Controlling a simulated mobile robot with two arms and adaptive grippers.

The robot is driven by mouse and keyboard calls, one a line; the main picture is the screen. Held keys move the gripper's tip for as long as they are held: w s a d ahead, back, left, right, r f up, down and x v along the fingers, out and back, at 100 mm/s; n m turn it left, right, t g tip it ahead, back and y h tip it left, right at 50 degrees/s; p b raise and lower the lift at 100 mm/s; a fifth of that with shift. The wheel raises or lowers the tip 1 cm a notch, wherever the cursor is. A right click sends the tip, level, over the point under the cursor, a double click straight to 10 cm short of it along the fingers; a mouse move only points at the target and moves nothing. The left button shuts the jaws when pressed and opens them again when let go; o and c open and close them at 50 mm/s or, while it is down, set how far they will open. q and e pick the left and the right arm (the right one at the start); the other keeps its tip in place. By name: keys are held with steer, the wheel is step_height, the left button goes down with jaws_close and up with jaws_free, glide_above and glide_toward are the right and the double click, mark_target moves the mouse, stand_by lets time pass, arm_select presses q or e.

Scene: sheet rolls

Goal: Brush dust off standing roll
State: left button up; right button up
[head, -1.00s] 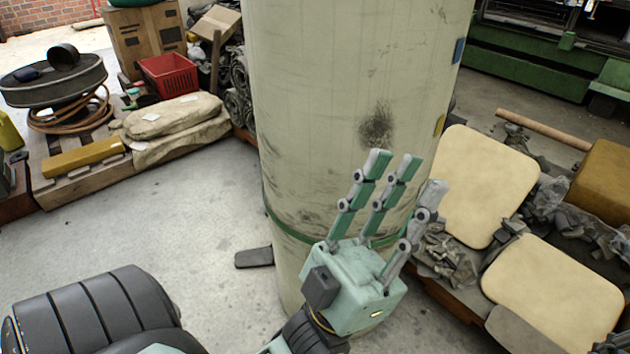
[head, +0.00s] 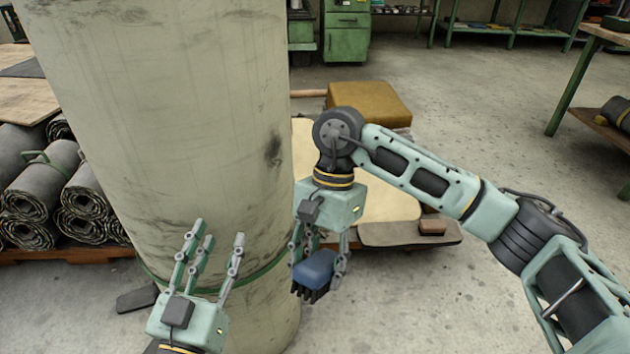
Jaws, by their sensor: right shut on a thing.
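The standing roll (head: 165,110) is a tall pale cylinder left of centre with a green strap low around it. A dark dusty smudge (head: 274,150) shows near its right edge, with fainter grey marks lower down. My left gripper (head: 207,245) is open and empty, fingers up, in front of the roll's lower part; I cannot tell if it touches. My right gripper (head: 320,248) points down, shut on a blue brush (head: 315,268) with dark bristles. The brush hangs to the right of the roll's lower part, apparently apart from it.
Several grey rolled sheets (head: 40,190) lie on a pallet at left. Behind my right arm are a tan pad (head: 385,195), a brown block (head: 372,103) and a small brown piece (head: 432,228). A green-legged table (head: 577,75) stands at right.

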arm_select(q)
steer(key=s+a+f+g+y+p, duration=0.1)
steer(key=s+f+g+y+p, duration=0.3)
steer(key=f, duration=0.7)
steer(key=a+f+g+h+p, duration=0.1)
steer(key=a+f+g, duration=0.1)
steer(key=f+g, duration=0.6)
arm_select(e)
steer(key=w+a+r+m+t+y, duration=0.1)
steer(key=a+r+m+t+y, duration=0.2)
steer(key=a+r+m+y, duration=0.55)
steer(key=w+d+r+m+t+y+p, duration=0.2)
steer(key=w+d+m+t+y+p, duration=0.2)
steer(key=d+m+t, duration=0.6)
arm_select(q)
steer(key=s+a+f+g+y, duration=0.1)
steer(key=s+a+f+g, duration=0.1)
steer(key=s+f, duration=0.5)
steer(key=s+a+f+g, duration=0.2)
steer(key=s+f+g, duration=0.1)
steer(key=s+f, duration=0.5)
steer(key=shift+a+f+n+y, duration=0.2)
steer(key=shift+f+n+y, duration=0.15)
steer(key=shift+f, duration=0.3)
arm_select(e)
steer(key=x, duration=0.6)
steer(key=shift+w+a+r+g, duration=0.2)
steer(key=shift+a+r+g, duration=0.05)
steer(key=shift+g, duration=0.05)
